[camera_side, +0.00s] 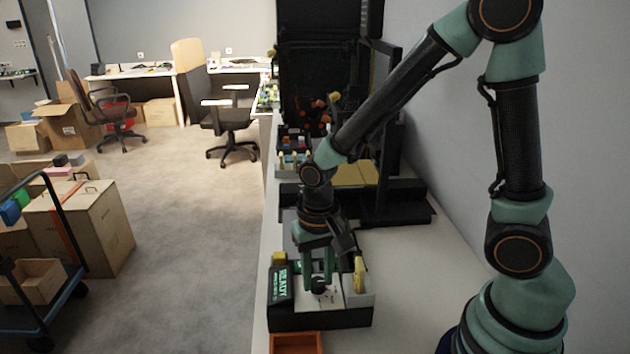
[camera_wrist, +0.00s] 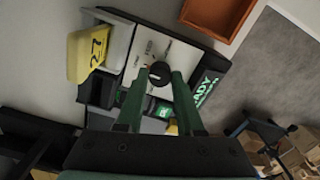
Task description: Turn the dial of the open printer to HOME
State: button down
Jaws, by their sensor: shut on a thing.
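The printer is a low black box (camera_side: 320,319) with a pale control panel and a lit green READY display (camera_side: 282,290). In the wrist view, the white panel (camera_wrist: 178,57) has a round black dial (camera_wrist: 160,72) with small printed words around it. One reads FEED; HOME is not legible. My gripper (camera_wrist: 160,84) points down at the panel, its two green fingers shut on the dial from both sides. In the side view, my gripper (camera_side: 318,282) is over the panel and the dial (camera_side: 319,287) shows between the fingertips. The direction the dial points is unclear.
A yellow part marked 27 (camera_wrist: 89,52) stands at the printer's edge. An orange tray (camera_side: 297,344) sits in front of the printer. A tall black machine (camera_side: 320,60) stands behind on the same white counter (camera_side: 420,245). Cartons (camera_side: 85,225) and a cart are on the floor left.

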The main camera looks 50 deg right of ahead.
aim_at(320, 280)
dwell(0.4)
jog(key=c, duration=0.5)
grip_release()
jog(key=shift+c, duration=0.2)
notch_tip(320, 280, up, 12)
jog(key=shift+r, duration=0.15)
jog(key=s+d+r+n+t, duration=0.2)
jog(key=d+r+n+t, duration=0.3)
jog(key=d, duration=0.1)
jog(key=shift+s+r+n+t, duration=0.2)
jog(key=shift+s+n+t, duration=0.1)
jog(key=shift+n, duration=0.1)
